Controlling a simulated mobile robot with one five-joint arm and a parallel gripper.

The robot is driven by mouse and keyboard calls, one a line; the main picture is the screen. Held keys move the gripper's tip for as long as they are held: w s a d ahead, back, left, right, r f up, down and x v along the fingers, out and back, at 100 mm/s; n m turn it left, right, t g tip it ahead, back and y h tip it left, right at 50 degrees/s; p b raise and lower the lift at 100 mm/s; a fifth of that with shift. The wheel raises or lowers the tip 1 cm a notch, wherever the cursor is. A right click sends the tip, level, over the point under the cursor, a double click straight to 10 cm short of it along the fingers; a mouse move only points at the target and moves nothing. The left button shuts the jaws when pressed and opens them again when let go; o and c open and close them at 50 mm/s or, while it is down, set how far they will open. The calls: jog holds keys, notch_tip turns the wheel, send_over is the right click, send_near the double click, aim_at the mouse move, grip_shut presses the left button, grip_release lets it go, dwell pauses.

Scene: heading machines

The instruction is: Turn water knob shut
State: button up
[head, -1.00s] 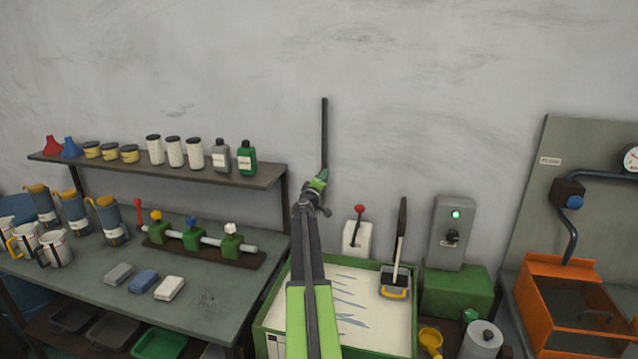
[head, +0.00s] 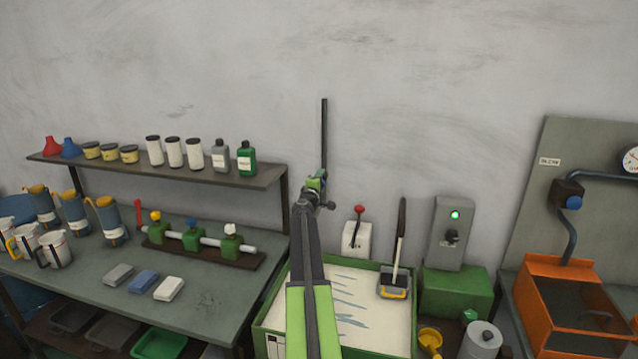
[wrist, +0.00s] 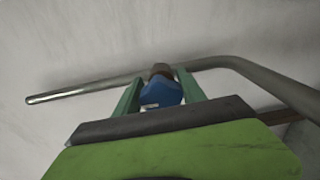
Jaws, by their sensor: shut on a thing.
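In the wrist view a blue knob (wrist: 160,93) sits between the two green fingers of my gripper (wrist: 159,96), which is shut on it. A brown fitting (wrist: 161,70) shows behind the knob, on a bent grey pipe (wrist: 215,63) by the wall. In the head view my gripper (head: 318,182) is at the lower end of a dark upright pipe (head: 324,130). My own arm and gripper hide most of the knob there.
A sand-coloured tray (head: 262,338) with green walls lies below my arm. A workbench (head: 100,285) with a valve manifold (head: 210,240) stands left under a shelf (head: 180,172). A grey switch box (head: 450,232) and an orange bin (head: 562,265) stand right.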

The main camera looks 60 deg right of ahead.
jog(key=shift+s+d+r, duration=0.1)
jog(key=shift+s+d, duration=0.15)
jog(key=shift+d, duration=0.05)
jog(key=shift+d, duration=0.15)
jog(key=shift+c, duration=0.2)
jog(key=o, duration=1.3)
jog(key=shift+s, duration=0.1)
jog(key=shift+o, duration=0.3)
jog(key=shift+w+a, duration=0.2)
jog(key=shift+f, duration=0.2)
jog(key=v, duration=1.7)
jog(key=shift+a, duration=0.2)
